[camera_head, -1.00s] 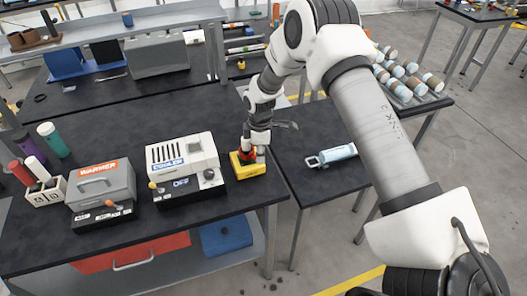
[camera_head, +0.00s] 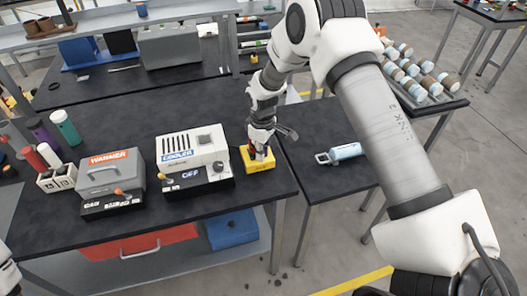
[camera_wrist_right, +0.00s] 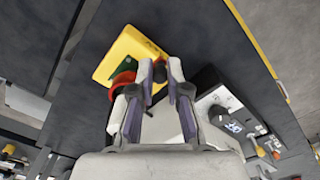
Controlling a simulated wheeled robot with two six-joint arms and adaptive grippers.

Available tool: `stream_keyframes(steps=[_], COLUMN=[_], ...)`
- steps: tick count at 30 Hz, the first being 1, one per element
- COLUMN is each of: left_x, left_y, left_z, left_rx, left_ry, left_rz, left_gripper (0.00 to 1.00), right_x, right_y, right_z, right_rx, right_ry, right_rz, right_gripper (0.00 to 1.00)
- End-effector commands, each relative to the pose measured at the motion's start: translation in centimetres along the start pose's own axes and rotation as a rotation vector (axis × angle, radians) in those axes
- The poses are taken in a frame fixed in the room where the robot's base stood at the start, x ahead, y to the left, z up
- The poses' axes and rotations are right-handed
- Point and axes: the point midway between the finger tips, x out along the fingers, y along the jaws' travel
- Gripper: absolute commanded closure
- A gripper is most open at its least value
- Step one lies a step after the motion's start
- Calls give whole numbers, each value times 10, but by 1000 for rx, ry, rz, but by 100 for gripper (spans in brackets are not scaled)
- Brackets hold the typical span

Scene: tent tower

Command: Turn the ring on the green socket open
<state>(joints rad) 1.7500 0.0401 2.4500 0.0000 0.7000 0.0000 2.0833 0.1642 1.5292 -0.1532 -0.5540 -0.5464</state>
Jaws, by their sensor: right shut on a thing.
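A yellow block (camera_head: 260,162) stands at the right edge of the black table. In the right wrist view, the block (camera_wrist_right: 130,50) carries a green socket (camera_wrist_right: 127,66) with a red ring (camera_wrist_right: 120,84) around it. My right gripper (camera_head: 259,152) reaches down onto the block from above. In the right wrist view its fingers (camera_wrist_right: 161,72) stand close together beside the socket and are shut on the ring. The gripped spot is hidden by the fingers. I cannot tell how far the ring is turned. My left gripper is not in view.
A cooler (camera_head: 192,150) stands just left of the block, and a warmer (camera_head: 108,172) stands further left. A light blue bottle (camera_head: 345,152) lies on the right table. A blue bin (camera_head: 232,229) sits on the shelf below. The table behind the cooler is mostly clear.

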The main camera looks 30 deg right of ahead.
Motion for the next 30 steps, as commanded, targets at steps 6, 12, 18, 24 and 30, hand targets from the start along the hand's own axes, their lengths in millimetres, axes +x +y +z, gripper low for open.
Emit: stream_keyframes(steps=[6, 12, 18, 24, 30], left_x=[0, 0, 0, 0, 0], left_y=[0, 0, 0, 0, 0], left_z=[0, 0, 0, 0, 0], left_rx=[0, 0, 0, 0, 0], left_ry=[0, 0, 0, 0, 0], left_rz=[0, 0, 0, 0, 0], left_gripper=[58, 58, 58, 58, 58], right_x=[0, 0, 0, -22, -73], right_y=[0, 0, 0, 1, 0], right_z=[-1, -1, -1, -2, -3], right_rx=[0, 0, -1, -1, -1], right_ry=[3, 2, 1, 4, 4], right_rz=[2, 1, 1, 2, 3], right_gripper=[100, 60, 60, 60, 60])
